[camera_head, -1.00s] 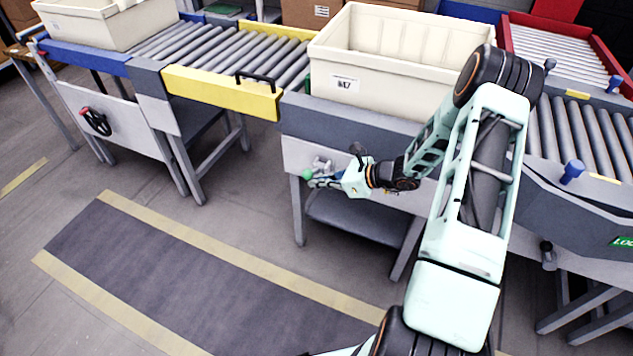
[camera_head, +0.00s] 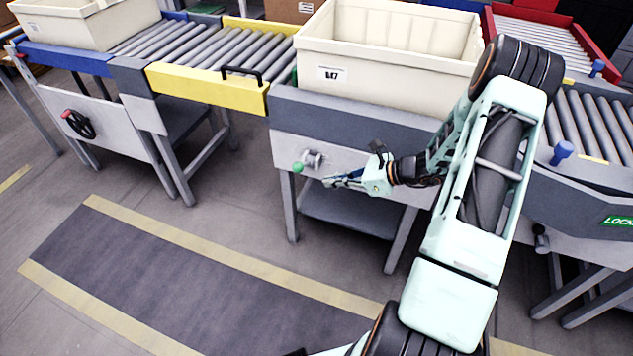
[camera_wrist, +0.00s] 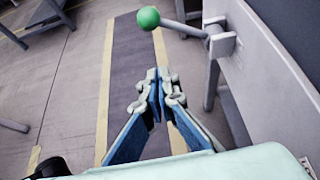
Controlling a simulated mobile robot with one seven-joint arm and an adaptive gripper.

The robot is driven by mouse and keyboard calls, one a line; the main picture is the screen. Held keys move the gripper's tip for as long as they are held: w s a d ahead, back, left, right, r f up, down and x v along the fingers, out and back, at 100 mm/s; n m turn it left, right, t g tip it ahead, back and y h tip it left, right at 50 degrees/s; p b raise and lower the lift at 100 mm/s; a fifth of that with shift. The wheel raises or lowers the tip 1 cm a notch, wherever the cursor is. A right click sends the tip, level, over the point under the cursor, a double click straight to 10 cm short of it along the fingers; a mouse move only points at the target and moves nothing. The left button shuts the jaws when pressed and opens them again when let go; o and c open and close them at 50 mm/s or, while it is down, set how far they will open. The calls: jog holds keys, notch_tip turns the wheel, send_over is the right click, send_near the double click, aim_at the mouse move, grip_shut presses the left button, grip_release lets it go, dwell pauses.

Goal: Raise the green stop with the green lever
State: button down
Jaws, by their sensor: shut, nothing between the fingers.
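The green lever has a round green knob (camera_head: 298,168) on a short metal rod. It comes out of a grey pivot (camera_head: 313,160) on the front panel under the cream tote. The knob sits left of and slightly below the pivot. In the wrist view the green knob (camera_wrist: 148,17) is at the top, with its rod running right to the pivot (camera_wrist: 222,42). My gripper (camera_head: 327,182) is shut and empty, just below and right of the knob, apart from it. Its blue-padded fingers (camera_wrist: 158,76) meet in the wrist view. I cannot make out the green stop for certain.
The cream tote (camera_head: 325,48) stands on the conveyor above the lever. A yellow-edged section (camera_head: 205,88) with a black handle is to its left. The floor before the lever, with a dark mat (camera_head: 150,270), is clear.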

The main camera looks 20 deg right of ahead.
jog(key=shift+v, duration=1.1)
jog(key=shift+w, duration=0.1)
